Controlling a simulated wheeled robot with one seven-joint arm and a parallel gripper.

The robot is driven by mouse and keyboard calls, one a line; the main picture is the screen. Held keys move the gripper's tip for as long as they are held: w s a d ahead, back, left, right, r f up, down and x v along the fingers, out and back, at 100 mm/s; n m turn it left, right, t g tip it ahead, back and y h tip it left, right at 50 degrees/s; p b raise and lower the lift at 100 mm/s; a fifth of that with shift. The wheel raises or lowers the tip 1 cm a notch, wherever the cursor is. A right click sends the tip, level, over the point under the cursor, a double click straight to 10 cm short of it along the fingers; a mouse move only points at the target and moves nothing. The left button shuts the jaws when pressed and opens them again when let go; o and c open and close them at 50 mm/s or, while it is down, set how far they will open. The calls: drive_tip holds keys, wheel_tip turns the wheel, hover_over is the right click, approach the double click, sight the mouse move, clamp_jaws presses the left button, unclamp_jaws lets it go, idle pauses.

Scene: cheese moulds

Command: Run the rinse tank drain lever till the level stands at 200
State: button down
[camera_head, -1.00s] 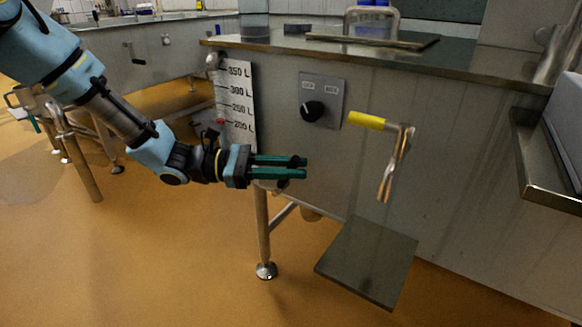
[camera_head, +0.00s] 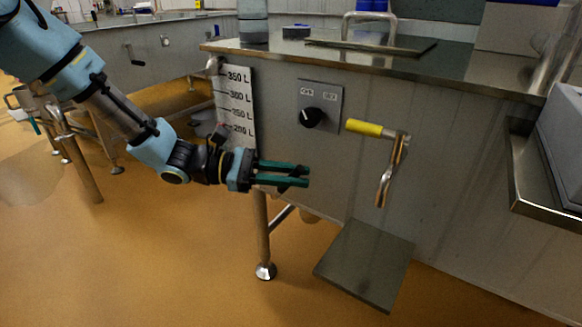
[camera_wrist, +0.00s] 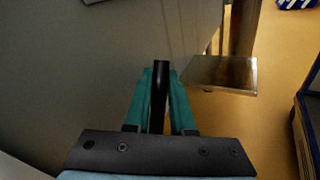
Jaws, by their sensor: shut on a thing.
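My gripper (camera_head: 307,176) is in front of the steel rinse tank (camera_head: 440,150), low beside the gauge. In the wrist view its green fingers (camera_wrist: 162,90) are closed around a dark, round bar (camera_wrist: 162,72), which looks like a lever handle. I cannot tell how the bar joins the tank, as the fingers hide much of it. The white level gauge (camera_head: 234,90) reads 350, 300, 250 and 200 L from top to bottom. My wrist covers its left lower part, so I cannot read the level clearly.
A black knob (camera_head: 312,117) sits on a grey plate right of the gauge. A yellow-handled crank (camera_head: 365,128) sticks out further right. A dark flat plate (camera_head: 366,265) is below it, and a steel ledge (camera_head: 540,200) at the right.

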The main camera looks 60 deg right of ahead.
drive_tip(key=shift+s+f+m+t+y+b, duration=0.35)
drive_tip(key=shift+s+f+m+t+b, duration=0.4)
drive_tip(key=shift+f+t, duration=0.65)
drive_tip(key=shift+s+f+m+t+y+b, duration=0.5)
drive_tip(key=shift+f+t+b, duration=0.4)
drive_tip(key=shift+t, duration=0.9)
drive_tip(key=shift+s+f+m+t+y+b, duration=0.25)
drive_tip(key=shift+s+f+m+t+b, duration=0.45)
drive_tip(key=shift+f+t, duration=0.75)
drive_tip(key=shift+w+r+t, duration=0.1)
drive_tip(key=shift+w+t, duration=0.05)
drive_tip(key=shift+t, duration=0.1)
drive_tip(key=c, duration=1.1)
unclamp_jaws()
drive_tip(key=shift+o, duration=0.2)
drive_tip(key=shift+r, duration=0.15)
drive_tip(key=p+v, duration=0.5)
drive_tip(key=v, duration=0.5)
drive_tip(key=shift+a+r, duration=0.2)
drive_tip(key=shift+w, duration=0.1)
